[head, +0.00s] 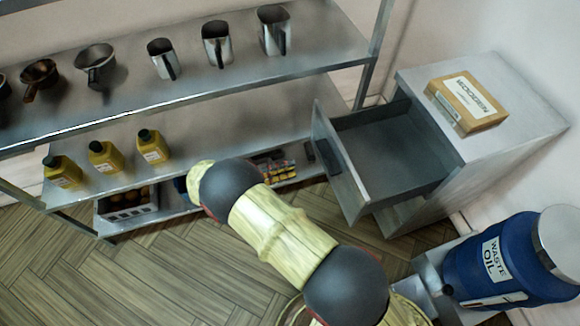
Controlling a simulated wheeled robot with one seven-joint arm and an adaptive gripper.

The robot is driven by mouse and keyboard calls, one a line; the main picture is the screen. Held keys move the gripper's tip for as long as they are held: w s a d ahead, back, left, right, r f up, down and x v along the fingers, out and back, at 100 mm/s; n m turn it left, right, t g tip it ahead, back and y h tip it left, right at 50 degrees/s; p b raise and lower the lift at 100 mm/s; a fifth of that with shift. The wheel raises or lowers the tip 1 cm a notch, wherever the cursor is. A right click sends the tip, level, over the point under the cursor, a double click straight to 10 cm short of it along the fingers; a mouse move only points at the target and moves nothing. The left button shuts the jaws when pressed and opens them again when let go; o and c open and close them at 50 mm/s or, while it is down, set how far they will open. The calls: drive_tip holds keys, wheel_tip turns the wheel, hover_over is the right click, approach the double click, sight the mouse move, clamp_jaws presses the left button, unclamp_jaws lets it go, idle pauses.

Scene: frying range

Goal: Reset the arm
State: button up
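My arm reaches up from the bottom of the head view, with cream links and dark round joints, in front of the lower shelves. My gripper does not show; the far end of the arm points away toward the shelf and hides whatever lies beyond it.
A metal shelf rack (240,79) holds pans, metal jugs (217,45) and yellow bottles (105,157). At right, a cabinet's drawer (390,150) stands open and looks empty; a box (468,103) lies on top. A blue waste oil drum (510,262) stands at lower right. Floor shows at left.

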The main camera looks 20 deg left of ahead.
idle(0.5)
drive_tip(key=s+d+f+n+g+y, duration=0.1)
drive_tip(key=d+f+n, duration=0.1)
drive_tip(key=f, duration=0.1)
drive_tip(key=s+d+f+n+g, duration=0.1)
drive_tip(key=s+f+n, duration=0.1)
drive_tip(key=f, duration=0.1)
drive_tip(key=s+d+r+n+g+y, duration=0.1)
drive_tip(key=s+d+r+g+y, duration=0.1)
drive_tip(key=s+d+g, duration=0.25)
drive_tip(key=s+d+r+m+y, duration=0.2)
drive_tip(key=d+r+m+y, duration=0.2)
drive_tip(key=d+r, duration=0.5)
drive_tip(key=s+d+r+m+t+y, duration=0.1)
drive_tip(key=s+d+r+m+y, duration=0.2)
drive_tip(key=d+r, duration=0.6)
drive_tip(key=s+d+r+m+y, duration=0.2)
drive_tip(key=d+r+m+y, duration=0.2)
drive_tip(key=d+r, duration=0.6)
wheel_tip(320, 180, up, 6)
drive_tip(key=shift+s+m+y+p, duration=0.25)
drive_tip(key=shift+m+y+p, duration=0.05)
drive_tip(key=shift+m, duration=0.3)
